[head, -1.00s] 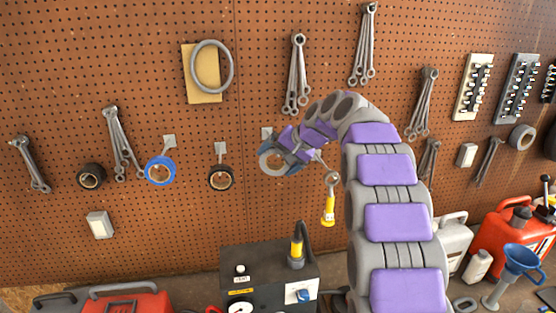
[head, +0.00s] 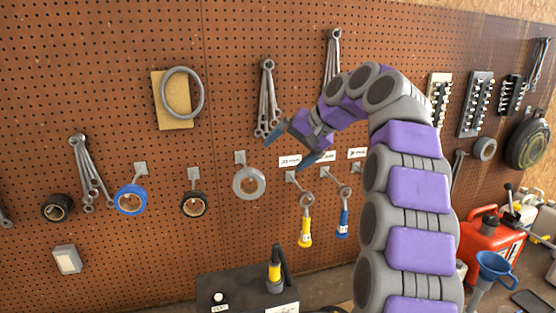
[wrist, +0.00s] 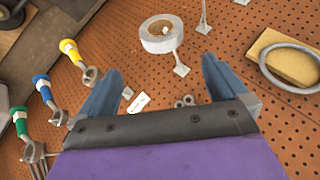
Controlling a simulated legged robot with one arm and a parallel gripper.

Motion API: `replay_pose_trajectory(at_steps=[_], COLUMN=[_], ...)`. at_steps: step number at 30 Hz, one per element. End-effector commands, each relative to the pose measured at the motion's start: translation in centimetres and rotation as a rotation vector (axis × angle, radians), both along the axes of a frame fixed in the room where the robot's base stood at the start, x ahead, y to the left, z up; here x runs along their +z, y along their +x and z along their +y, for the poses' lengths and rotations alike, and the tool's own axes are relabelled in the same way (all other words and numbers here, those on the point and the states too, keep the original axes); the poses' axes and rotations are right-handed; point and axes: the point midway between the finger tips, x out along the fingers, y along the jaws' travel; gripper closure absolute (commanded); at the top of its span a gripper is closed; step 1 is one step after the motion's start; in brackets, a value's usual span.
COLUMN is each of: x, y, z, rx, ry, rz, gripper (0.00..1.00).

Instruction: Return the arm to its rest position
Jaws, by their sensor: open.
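My gripper (head: 291,147) is at the end of my purple and grey arm, which arches up and over to the left in the head view. Its two blue-grey fingers are spread apart with nothing between them. In the wrist view my gripper (wrist: 160,82) is also open and empty. A grey tape roll (head: 249,184) hangs on a peg to the lower left of the gripper, apart from it. The roll also shows in the wrist view (wrist: 161,34), beyond the fingers.
A brown pegboard (head: 300,25) fills the background. Yellow (head: 305,232) and blue (head: 343,222) handled tools hang below the gripper. Wrenches (head: 267,98) hang just behind it. A black box (head: 246,290) and a red can (head: 490,245) stand below. The air left of the arm is clear.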

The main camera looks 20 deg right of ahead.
Motion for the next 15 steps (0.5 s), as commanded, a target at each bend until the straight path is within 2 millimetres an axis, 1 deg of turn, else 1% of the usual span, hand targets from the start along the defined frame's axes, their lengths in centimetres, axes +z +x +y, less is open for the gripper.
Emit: replay_pose_trajectory(at_steps=[4, 8, 11, 14, 15], x=[0.5, 0.3, -0.8, -2.7, -3.6], y=[-0.3, -0.6, -1.3, -2.8, -3.5], z=[-0.3, -0.1, 0.8, 2.4, 3.2], rx=[-0.001, 0.002, 0.012, 0.027, 0.035], ry=[-0.001, -0.001, -0.005, -0.017, -0.025], rz=[-0.002, 0.004, 0.027, 0.063, 0.078], gripper=[0.00, 0.00, 0.00, 0.00, 0.00])
